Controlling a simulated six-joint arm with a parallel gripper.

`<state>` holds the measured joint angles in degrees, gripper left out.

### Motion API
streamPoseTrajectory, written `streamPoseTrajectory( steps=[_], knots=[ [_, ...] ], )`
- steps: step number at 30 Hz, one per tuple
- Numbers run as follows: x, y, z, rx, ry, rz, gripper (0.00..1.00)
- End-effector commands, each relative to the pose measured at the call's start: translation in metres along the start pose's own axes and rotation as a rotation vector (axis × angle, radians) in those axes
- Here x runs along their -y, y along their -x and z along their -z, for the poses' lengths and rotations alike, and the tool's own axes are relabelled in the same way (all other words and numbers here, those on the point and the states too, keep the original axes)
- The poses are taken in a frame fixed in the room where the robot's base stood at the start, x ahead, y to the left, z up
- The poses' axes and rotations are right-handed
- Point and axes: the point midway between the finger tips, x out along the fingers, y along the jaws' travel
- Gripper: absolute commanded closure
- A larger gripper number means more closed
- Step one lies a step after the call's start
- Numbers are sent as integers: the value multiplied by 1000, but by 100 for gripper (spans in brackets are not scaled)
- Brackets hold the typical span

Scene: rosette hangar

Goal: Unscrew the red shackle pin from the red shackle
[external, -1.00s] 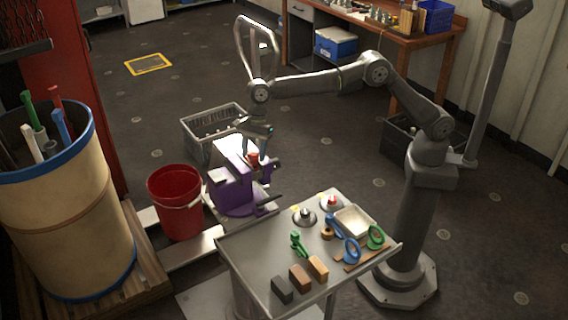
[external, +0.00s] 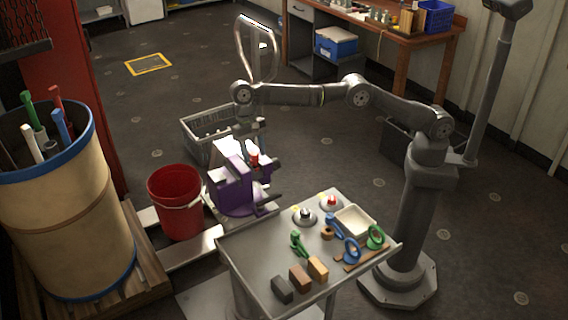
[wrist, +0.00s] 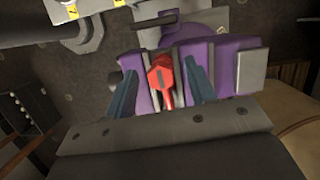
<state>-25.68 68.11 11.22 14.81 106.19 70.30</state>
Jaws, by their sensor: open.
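The red shackle (wrist: 162,74) sits between the jaws of the purple vise (wrist: 222,52), and also shows as a small red shape in the external view (external: 254,160). A narrow red part extends from it toward the bottom of the wrist view; I cannot tell which part is the red shackle pin. My gripper (wrist: 160,72) is open, with one teal finger on each side of the red shackle and visible space between. In the external view my gripper (external: 252,143) is just above the vise (external: 232,191). Whether the fingertips touch anything cannot be told.
A metal cart (external: 256,262) beside the vise carries blue and green looped pieces, several blocks, a shallow tray (external: 354,221) and two round stands. A red bucket (external: 176,205) stands left of the vise. A grey crate (external: 199,146) is behind it.

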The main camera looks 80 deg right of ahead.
Motion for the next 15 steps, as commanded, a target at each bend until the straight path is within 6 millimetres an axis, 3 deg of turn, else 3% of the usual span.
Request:
streamPoseTrajectory(
  steps=[5,15],
  knots=[
    [-1,2,-1,0,-124,34,50],
    [-1,1,-1,-1,-541,149,50]
  ],
)
